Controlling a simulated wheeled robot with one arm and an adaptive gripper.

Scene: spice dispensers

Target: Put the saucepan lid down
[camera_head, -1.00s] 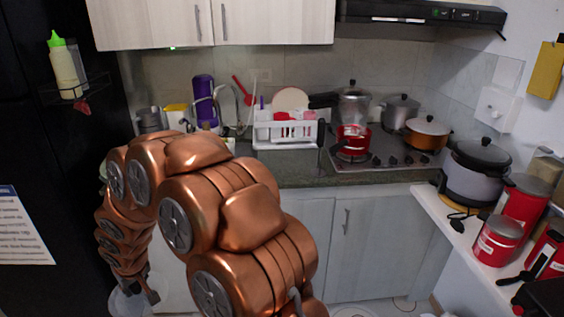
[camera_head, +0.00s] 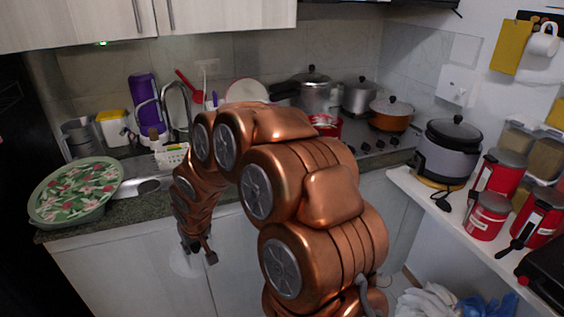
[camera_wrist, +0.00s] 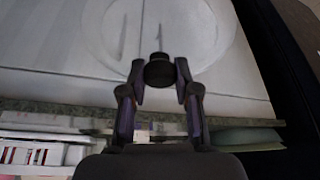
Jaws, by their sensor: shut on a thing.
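The saucepan lid is a clear glass disc with a dark knob. In the wrist view the lid (camera_wrist: 96,32) shows as a faint ring, and its black knob (camera_wrist: 159,71) is between the fingers. My gripper (camera_wrist: 159,84) is shut on the knob. In the head view my gripper (camera_head: 204,251) hangs low in front of the pale cabinet doors, below the counter's front edge. There the lid (camera_head: 183,262) is only a faint round outline. A red saucepan (camera_head: 325,125) stands on the stove, partly hidden by my arm.
The counter (camera_head: 125,210) holds a green floral basin (camera_head: 75,190) at the left. A purple bottle (camera_head: 146,105) stands near the sink. Other pots, including an orange one (camera_head: 391,113), stand on the stove. A white side shelf (camera_head: 440,215) carries a cooker and red canisters.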

